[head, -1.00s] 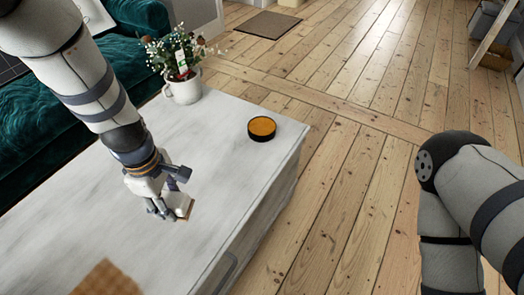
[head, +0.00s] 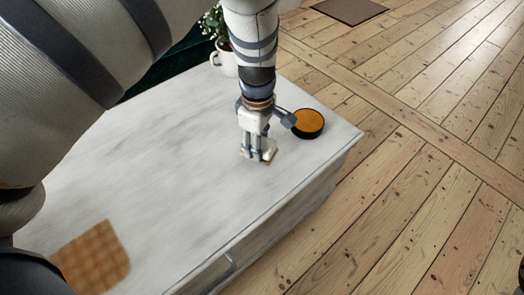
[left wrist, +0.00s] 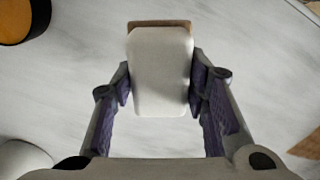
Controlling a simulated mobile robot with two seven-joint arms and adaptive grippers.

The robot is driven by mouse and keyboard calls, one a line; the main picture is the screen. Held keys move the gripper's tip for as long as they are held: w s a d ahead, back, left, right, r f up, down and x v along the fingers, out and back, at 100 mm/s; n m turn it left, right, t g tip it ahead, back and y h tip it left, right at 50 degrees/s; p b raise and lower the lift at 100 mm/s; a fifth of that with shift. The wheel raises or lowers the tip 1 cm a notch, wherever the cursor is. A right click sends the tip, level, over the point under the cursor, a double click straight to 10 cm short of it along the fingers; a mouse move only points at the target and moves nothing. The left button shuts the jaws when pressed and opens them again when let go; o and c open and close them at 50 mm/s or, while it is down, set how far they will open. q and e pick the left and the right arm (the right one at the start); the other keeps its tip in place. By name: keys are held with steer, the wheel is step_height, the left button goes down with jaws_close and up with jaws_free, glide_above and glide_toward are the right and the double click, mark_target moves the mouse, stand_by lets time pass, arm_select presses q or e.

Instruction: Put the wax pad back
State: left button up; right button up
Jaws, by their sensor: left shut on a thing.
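My left gripper (head: 260,155) is over the white marbled table. It is shut on a small white block with a brown edge, apparently the wax pad (left wrist: 160,72). In the left wrist view the pad sits between the two purple-lined fingers, its brown strip at the far end. A round black tin with an orange top (head: 307,124) stands on the table just right of the gripper, apart from the pad. The tin also shows at the upper left of the left wrist view (left wrist: 14,20). My right gripper is not in view.
The table (head: 170,180) has a wide clear top. A woven brown mat (head: 92,260) lies near its front left. A white mug with flowers (head: 227,62) stands at the back. Floorboards (head: 410,200) fill the right, with a doormat (head: 350,10) farther off.

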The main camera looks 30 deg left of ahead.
arm_select(q)
steer(key=shift+w+a+f, duration=0.1)
steer(key=shift+w+f, duration=0.25)
steer(key=shift+f, duration=0.1)
steer(key=shift+w+a+f+b, duration=0.1)
steer(key=shift+w+f+b, duration=0.1)
steer(key=shift+f, duration=0.7)
steer(key=shift+w+f+b, duration=0.15)
steer(key=shift+f+b, duration=0.05)
steer(key=shift+f, duration=0.65)
steer(key=shift+f, duration=0.2)
steer(key=o, duration=1.1)
steer(key=shift+r, duration=0.1)
step_height(320, 180, up, 12)
steer(key=shift+r+p, duration=0.1)
steer(key=shift+p, duration=0.85)
